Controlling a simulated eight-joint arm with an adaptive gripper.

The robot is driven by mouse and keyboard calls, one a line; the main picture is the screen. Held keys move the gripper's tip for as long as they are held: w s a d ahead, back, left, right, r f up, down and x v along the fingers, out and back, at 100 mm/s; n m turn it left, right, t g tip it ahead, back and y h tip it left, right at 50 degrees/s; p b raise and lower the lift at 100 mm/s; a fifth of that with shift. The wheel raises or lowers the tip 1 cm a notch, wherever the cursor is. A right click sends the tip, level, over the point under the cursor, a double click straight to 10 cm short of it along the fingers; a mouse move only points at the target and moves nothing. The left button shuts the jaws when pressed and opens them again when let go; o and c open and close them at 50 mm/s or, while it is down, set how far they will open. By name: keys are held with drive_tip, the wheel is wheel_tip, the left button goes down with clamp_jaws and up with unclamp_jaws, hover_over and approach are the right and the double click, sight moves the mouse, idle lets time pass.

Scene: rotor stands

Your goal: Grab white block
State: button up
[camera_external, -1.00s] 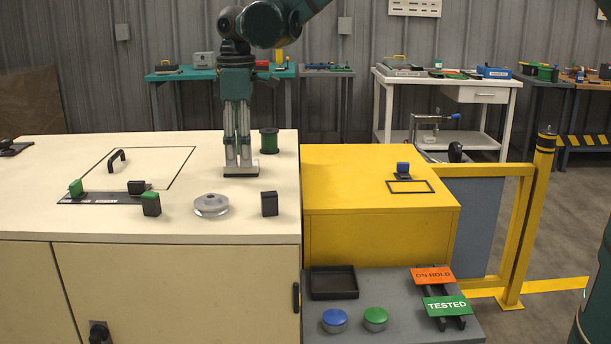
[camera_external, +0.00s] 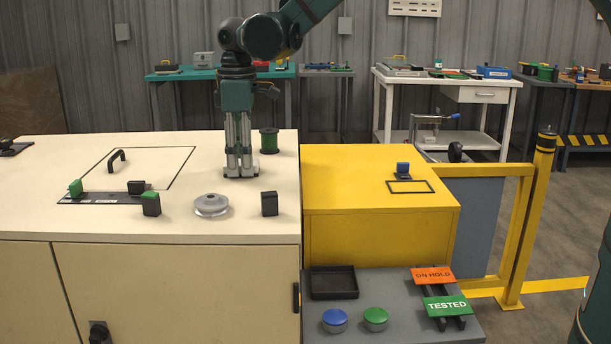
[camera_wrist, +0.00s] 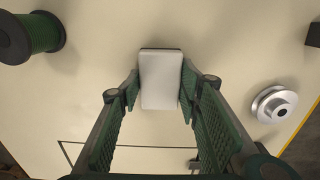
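The white block (camera_wrist: 160,80) is a pale rectangular piece with rounded edges, in the middle of the wrist view. My gripper (camera_wrist: 160,92) has one green-padded finger along each long side of it, with little or no visible gap. I cannot tell whether the pads press on the block. In the external view my gripper (camera_external: 240,173) points straight down, its fingertips low at the cream tabletop. The block is not clearly visible there, being hidden at the fingertips.
A green spool (camera_external: 269,141) stands just behind right of my gripper. A silver pulley (camera_external: 211,205) and a black block (camera_external: 269,204) lie in front. A dark strip (camera_external: 100,198) with green-and-black blocks is at left. The yellow cabinet (camera_external: 380,200) adjoins the cream cabinet (camera_external: 150,225).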

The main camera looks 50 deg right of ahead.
drive_tip(key=c, duration=0.4)
drive_tip(key=shift+o, duration=0.2)
wheel_tip(320, 180, up, 10)
drive_tip(key=shift+b, duration=0.3)
